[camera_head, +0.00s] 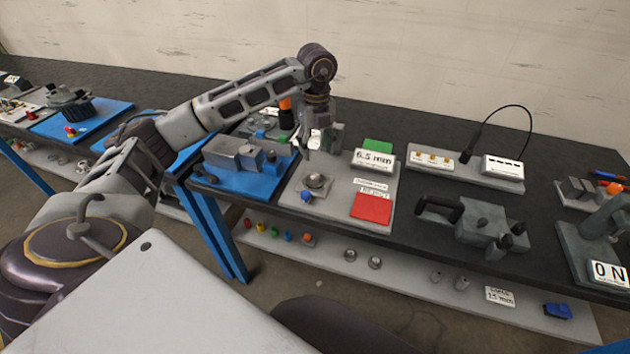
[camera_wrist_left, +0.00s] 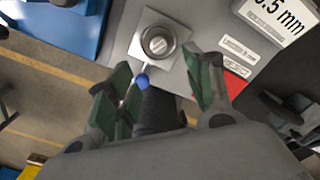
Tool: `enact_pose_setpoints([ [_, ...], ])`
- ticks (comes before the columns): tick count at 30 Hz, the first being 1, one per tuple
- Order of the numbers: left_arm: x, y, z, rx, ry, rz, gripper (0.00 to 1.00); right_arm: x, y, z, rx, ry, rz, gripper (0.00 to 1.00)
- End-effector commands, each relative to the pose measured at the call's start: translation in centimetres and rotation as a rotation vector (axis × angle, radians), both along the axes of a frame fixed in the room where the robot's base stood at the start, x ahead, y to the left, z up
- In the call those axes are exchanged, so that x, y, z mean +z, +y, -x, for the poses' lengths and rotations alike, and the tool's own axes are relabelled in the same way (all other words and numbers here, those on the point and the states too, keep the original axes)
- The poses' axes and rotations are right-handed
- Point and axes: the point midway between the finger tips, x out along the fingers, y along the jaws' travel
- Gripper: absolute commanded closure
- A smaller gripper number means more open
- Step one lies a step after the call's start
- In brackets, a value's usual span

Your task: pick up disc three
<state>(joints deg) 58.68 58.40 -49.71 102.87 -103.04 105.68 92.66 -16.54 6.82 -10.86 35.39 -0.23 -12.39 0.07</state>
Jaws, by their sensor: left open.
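A small round metal disc (camera_head: 314,181) sits on a square holder on the grey gauge plate (camera_head: 345,207), with a blue ball knob (camera_head: 306,196) at its front. I cannot read a number on it, so I cannot tell whether it is disc three. In the left wrist view the round metal piece (camera_wrist_left: 158,42) lies ahead of the fingers, with the blue knob (camera_wrist_left: 142,82) between them. My left gripper (camera_head: 320,143) is open and empty above the back of the plate, apart from the disc. Two more metal rings or discs (camera_head: 349,255) lie on the lower shelf. My right gripper is not in view.
A "6.5 mm" display (camera_head: 374,162), a green pad (camera_head: 377,146) and a red pad (camera_head: 371,207) are on the plate. A blue-based vise (camera_head: 240,182) stands left. A grey clamp fixture (camera_head: 480,222) stands right. Dark bench shows between the plate and fixture.

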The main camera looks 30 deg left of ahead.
Motion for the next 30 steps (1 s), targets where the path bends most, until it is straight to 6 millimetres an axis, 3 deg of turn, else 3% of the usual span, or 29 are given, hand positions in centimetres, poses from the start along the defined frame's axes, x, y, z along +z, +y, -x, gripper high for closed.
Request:
enact_pose_setpoints([
  [12,-5.2,0.1,0.0,0.000,0.001,-0.001,0.48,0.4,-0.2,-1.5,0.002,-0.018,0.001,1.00],
  [30,-6.3,0.1,0.0,0.000,0.001,-0.001,0.48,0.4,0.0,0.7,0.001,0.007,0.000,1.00],
])
